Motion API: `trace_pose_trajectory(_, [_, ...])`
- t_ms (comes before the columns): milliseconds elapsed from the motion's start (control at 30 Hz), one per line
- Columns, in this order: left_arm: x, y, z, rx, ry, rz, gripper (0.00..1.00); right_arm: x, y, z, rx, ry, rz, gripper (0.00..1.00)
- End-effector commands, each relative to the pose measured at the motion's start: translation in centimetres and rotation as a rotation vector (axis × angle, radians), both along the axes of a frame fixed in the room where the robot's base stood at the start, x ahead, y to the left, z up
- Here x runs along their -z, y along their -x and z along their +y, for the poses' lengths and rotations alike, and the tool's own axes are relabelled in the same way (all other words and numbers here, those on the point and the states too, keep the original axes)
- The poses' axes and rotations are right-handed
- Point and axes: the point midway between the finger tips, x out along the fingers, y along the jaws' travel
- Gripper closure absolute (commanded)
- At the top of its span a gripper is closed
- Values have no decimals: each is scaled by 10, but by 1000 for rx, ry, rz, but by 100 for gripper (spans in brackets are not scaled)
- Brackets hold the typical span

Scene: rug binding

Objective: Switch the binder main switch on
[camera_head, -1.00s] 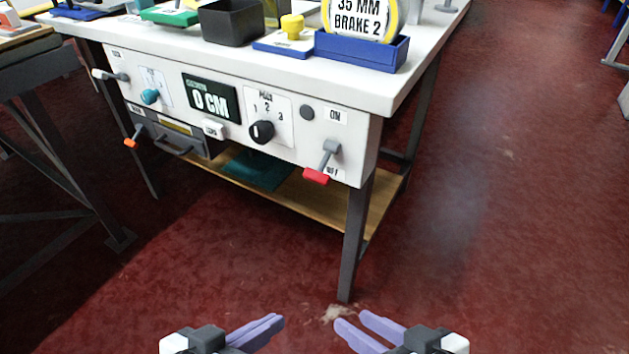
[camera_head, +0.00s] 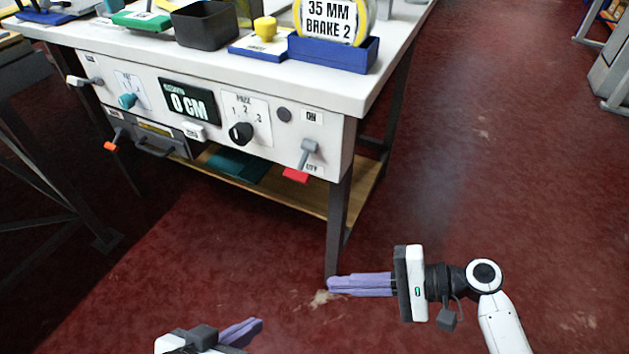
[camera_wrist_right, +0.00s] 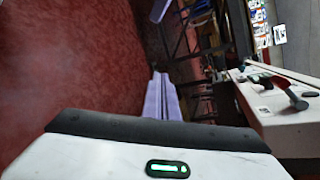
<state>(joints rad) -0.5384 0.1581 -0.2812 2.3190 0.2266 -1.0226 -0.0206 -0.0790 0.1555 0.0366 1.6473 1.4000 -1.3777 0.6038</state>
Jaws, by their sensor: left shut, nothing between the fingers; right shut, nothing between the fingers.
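The binder main switch (camera_head: 302,160) is a grey lever with a red tip at the right end of the white front panel. Its red tip hangs down beside the OFF label, below the ON label (camera_head: 312,117) and a dark round lamp. My right gripper (camera_head: 332,285) is shut and empty in front of the table's front right leg, below and right of the switch. It also shows in the right wrist view (camera_wrist_right: 160,82), where a lever is on the panel at right. My left gripper (camera_head: 258,323) is shut and empty at the bottom, partly cut off.
The white table (camera_head: 345,95) carries a blue holder (camera_head: 335,55) with a "35 MM BRAKE 2" disc and a black bin (camera_head: 205,25). The panel also has a black knob (camera_head: 241,133), a display (camera_head: 188,100) and other levers. Red floor is free at right.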

Motion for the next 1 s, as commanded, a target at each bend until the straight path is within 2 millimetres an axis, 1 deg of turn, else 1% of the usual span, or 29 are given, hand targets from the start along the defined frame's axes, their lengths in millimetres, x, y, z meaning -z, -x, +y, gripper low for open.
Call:
trace_pose_trajectory(33, [0,0,1,0,-3,2,100,-14,-16,-4,37,-94,52,100])
trace_pose_trajectory(200, [0,0,2,0,-9,4,100,-59,-60,-24,134,-400,208,100])
trace_pose_trajectory(300, [1,1,2,0,-12,7,100,-79,-77,-37,166,-529,266,100])
trace_pose_trajectory(400, [3,2,3,1,-15,13,100,-91,-88,-46,184,-611,301,100])
trace_pose_trajectory(533, [6,3,3,1,-18,19,100,-98,-93,-51,192,-655,319,100])
trace_pose_trajectory(800, [6,2,3,1,-18,19,100,-98,-93,-51,191,-655,319,100])
trace_pose_trajectory(933, [6,2,3,2,-17,16,100,-98,-95,-47,189,-655,318,100])
trace_pose_trajectory(1000, [6,2,2,1,-14,14,100,-100,-97,-40,188,-654,317,100])
